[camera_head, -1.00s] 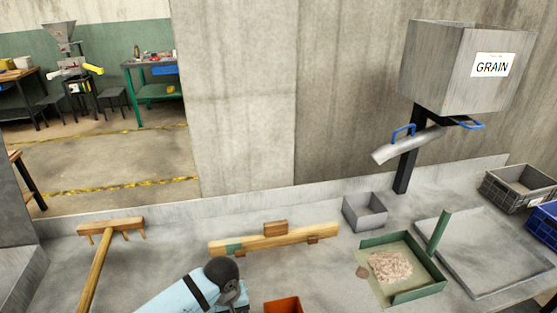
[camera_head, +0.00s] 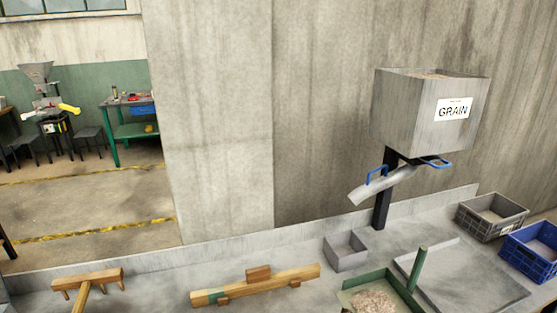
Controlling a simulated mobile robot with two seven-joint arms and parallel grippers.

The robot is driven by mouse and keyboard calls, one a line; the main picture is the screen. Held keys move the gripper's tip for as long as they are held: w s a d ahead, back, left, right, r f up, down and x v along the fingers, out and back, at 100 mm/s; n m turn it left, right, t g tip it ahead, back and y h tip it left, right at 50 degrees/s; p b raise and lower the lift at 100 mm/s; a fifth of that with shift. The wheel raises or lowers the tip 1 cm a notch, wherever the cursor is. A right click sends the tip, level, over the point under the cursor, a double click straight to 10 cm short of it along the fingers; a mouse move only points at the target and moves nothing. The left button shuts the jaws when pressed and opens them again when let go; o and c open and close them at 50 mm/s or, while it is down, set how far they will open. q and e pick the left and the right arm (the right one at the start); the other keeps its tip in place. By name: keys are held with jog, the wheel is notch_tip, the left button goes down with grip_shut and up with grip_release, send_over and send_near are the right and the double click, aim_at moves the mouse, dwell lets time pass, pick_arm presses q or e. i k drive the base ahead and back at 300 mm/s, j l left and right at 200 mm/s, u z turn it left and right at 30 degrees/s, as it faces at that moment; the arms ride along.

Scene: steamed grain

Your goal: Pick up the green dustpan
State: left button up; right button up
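The green dustpan (camera_head: 408,301) sits on the grey counter at the lower right, partly cut off by the bottom edge of the view. Its green handle (camera_head: 418,268) stands up at the back right corner. A heap of pale grain (camera_head: 373,301) lies in it. Neither of my grippers shows in this view, so nothing is seen touching the dustpan.
A small grey box (camera_head: 345,252) stands behind the dustpan, and a shallow grey tray (camera_head: 487,292) lies right of it. Grey (camera_head: 490,217) and blue (camera_head: 533,249) crates stand farther right. A grain hopper (camera_head: 425,112) rises behind. A wooden beam (camera_head: 262,286) and wooden rake (camera_head: 88,280) lie left.

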aim_at(378, 291)
jog(key=z, duration=1.35)
jog(key=i+l+u, duration=0.1)
jog(key=l, duration=0.25)
jog(key=i+l+u, duration=0.1)
jog(key=i+l, duration=0.15)
jog(key=l, duration=0.15)
jog(key=i+l+u, duration=0.1)
jog(key=l, duration=0.3)
jog(key=i+l+u, duration=0.1)
jog(key=l, duration=0.3)
jog(key=i+l+u, duration=0.15)
jog(key=l, duration=0.25)
jog(key=i+l+u, duration=0.1)
jog(key=l, duration=0.35)
jog(key=i+l+u, duration=0.1)
jog(key=i, duration=0.25)
jog(key=i+l+u, duration=0.1)
jog(key=i+l, duration=0.25)
